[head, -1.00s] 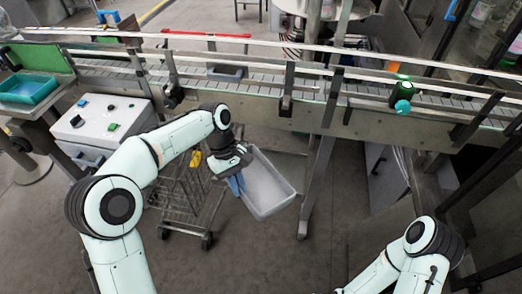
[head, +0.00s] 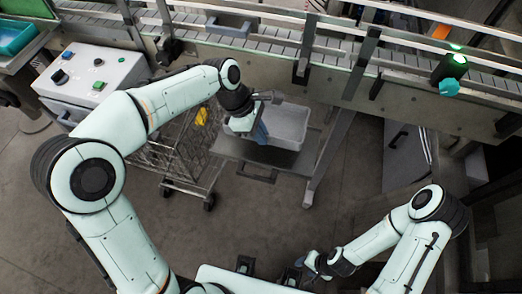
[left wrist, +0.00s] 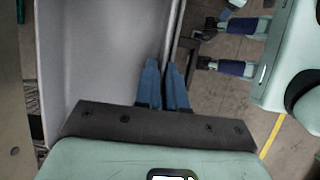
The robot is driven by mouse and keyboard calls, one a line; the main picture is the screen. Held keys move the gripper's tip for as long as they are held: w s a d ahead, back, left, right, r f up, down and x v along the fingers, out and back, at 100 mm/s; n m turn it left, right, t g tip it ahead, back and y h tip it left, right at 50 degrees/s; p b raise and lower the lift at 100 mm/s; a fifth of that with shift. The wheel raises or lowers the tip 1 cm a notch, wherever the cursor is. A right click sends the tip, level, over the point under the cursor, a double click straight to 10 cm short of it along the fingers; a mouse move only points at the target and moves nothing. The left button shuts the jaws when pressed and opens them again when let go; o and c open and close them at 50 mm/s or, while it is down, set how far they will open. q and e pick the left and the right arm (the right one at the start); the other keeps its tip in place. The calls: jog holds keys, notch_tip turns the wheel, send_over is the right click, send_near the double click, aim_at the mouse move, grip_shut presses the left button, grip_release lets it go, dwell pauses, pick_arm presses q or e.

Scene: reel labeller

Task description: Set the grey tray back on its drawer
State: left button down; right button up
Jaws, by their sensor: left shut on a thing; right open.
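The grey tray (head: 288,122) is an open, shallow box below the conveyor. My left gripper (head: 259,131) is shut on its near-left wall; the blue fingers (left wrist: 163,85) also show at the tray wall in the left wrist view, where the tray (left wrist: 95,55) fills the left part. The drawer (head: 228,148) is a flat dark-grey plate with a handle at its front, under the tray. The tray overlaps its right part in the picture; I cannot tell whether they touch. My right gripper (head: 293,272) is open and apart from the tray, low in the picture.
The conveyor (head: 270,48) runs above the tray, with a support leg (head: 328,155) just right of it. A wire cart (head: 180,150) stands to the left, near a white control box (head: 92,80). The floor in front of the drawer is mostly clear.

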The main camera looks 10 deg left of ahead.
pick_arm(q)
jog(key=b, duration=0.1)
send_near(267, 159)
jog(key=x, duration=0.5)
jog(key=shift+f, duration=0.1)
jog(key=c, duration=1.5)
grip_release()
jog(key=p+v, duration=0.1)
jog(key=v, duration=1.1)
